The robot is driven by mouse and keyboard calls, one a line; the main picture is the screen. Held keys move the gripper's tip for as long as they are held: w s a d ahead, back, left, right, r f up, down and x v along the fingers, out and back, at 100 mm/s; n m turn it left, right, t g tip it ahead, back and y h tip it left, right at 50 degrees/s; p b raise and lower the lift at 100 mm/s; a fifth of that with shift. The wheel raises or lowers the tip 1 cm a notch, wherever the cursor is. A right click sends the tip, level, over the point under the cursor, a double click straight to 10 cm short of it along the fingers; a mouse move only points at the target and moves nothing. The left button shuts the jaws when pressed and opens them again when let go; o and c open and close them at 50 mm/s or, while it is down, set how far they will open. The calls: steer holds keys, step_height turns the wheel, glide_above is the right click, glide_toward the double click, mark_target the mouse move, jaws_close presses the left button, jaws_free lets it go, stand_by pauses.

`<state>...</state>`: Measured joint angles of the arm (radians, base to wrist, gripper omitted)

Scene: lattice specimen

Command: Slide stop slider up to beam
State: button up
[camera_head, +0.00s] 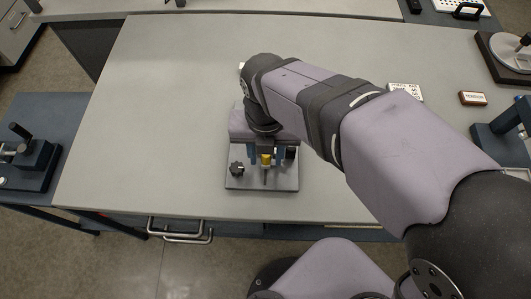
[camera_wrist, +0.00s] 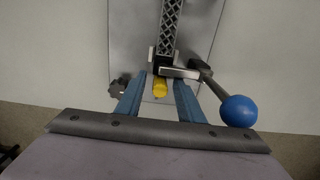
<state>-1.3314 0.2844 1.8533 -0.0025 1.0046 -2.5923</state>
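A metal fixture plate (camera_head: 285,183) lies on the grey table, partly under my arm. In the wrist view a dark lattice beam (camera_wrist: 171,28) runs along the plate (camera_wrist: 130,35) to a small block with pale upright sides. A yellow cylindrical piece (camera_wrist: 160,88) lies just on the near side of that block; it also shows in the head view (camera_head: 266,159). I cannot tell for sure which part is the stop slider. My gripper (camera_wrist: 160,82) has its two blue fingers spread on either side of the yellow piece, with gaps on both sides.
A lever with a blue ball (camera_wrist: 238,110) reaches out right of the fingers. A black star knob (camera_head: 237,168) sits at the plate's left. White label cards (camera_head: 405,91) and a brown block (camera_head: 473,98) lie to the right. The table's left side is clear.

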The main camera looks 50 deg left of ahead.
steer(key=shift+r, duration=0.1)
step_height(320, 180, up, 5)
steer(key=p, duration=0.5)
steer(key=shift+r, duration=0.15)
steer(key=shift+d, duration=0.15)
steer(key=w+d+r+m+t+h+p, duration=0.1)
steer(key=w+d+r+m+h+p, duration=0.1)
steer(key=w+d+r+m+p, duration=0.35)
steer(key=w+d+f+m+g+b, duration=0.1)
steer(key=w+d+f+m+b, duration=0.1)
steer(key=w+d+m, duration=0.35)
steer(key=w+d+f+m+b, duration=0.1)
steer(key=w+d+f+m, duration=0.1)
steer(key=d+m, duration=0.6)
steer(key=d+f+m+y+b, duration=0.1)
steer(key=d+f+m, duration=0.2)
steer(key=d+m, duration=0.6)
steer(key=d+f+m+y+b, duration=0.1)
steer(key=d+f+m, duration=0.2)
steer(key=d+m, duration=0.6)
steer(key=m, duration=0.8)
steer(key=shift+s+d+f, duration=0.15)
steer(key=shift+d+f, duration=0.2)
steer(key=shift+d, duration=0.05)
